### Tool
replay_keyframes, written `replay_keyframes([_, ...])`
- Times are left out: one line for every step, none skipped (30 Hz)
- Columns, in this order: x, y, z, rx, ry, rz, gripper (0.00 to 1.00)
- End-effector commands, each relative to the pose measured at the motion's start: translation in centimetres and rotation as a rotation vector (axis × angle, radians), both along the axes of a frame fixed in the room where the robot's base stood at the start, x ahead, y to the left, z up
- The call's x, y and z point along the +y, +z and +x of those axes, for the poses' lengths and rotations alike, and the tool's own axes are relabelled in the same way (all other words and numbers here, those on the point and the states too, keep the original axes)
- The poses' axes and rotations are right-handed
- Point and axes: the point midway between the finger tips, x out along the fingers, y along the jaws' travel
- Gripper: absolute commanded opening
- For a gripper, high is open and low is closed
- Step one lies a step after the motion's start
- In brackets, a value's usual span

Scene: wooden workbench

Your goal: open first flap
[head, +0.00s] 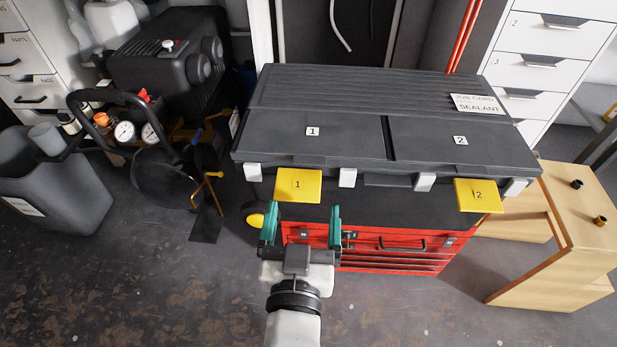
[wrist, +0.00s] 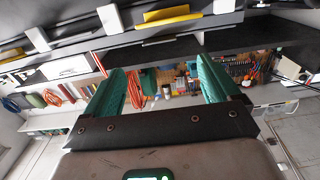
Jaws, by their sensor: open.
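The dark grey flap marked 1 (head: 275,140) lies shut on the left half of the tool chest's top. A yellow tab marked 1 (head: 298,185) hangs at its front edge; a yellow strip (wrist: 168,15), apparently a tab, shows in the wrist view. The flap marked 2 (head: 475,152) lies shut to its right, with its own yellow tab (head: 478,195). My gripper (head: 302,214) is open and empty, its green fingers spread. In the head view it appears just in front of tab 1; I cannot tell whether it touches. The fingers also show in the wrist view (wrist: 165,78).
Red drawers (head: 390,248) form the chest's lower front. A compressor (head: 165,65) and a grey bin (head: 55,190) stand at left. A wooden stand (head: 565,225) is at right. A white job card (head: 477,104) lies on the chest's rear top. The front floor is clear.

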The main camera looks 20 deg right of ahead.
Motion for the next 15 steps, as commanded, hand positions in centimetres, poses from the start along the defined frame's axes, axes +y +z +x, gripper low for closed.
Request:
replay_keyframes([-0.4,0.0,0.6,-0.001,-0.004,0.002,0.89])
replay_keyframes([-0.5,0.0,1.0,-0.002,-0.004,0.002,0.89])
replay_keyframes([-0.8,0.0,1.6,-0.002,-0.004,0.001,0.89])
replay_keyframes([-1.1,0.0,2.1,-0.001,-0.005,0.002,0.89])
replay_keyframes([-1.3,-0.1,2.6,0.0,-0.004,0.001,0.89])
replay_keyframes([-1.6,-0.1,3.3,0.0,-0.005,0.001,0.89])
replay_keyframes([-1.9,-0.1,3.8,0.0,-0.006,0.002,0.89])
replay_keyframes([-2.2,0.0,4.3,-0.001,-0.005,0.002,0.89])
replay_keyframes([-2.5,0.0,5.0,0.0,-0.005,0.001,0.89])
replay_keyframes([-2.7,-0.1,5.4,0.001,-0.005,0.0,0.89])
replay_keyframes([-2.9,-0.1,5.9,0.0,-0.004,0.001,0.89])
replay_keyframes([-3.2,0.0,6.5,0.0,-0.004,0.002,0.89])
replay_keyframes([-3.4,0.0,6.8,0.0,-0.005,0.001,0.89])
replay_keyframes([-3.6,-0.1,7.2,0.002,-0.004,0.001,0.89])
replay_keyframes([-3.8,-0.1,7.7,0.002,-0.004,0.001,0.89])
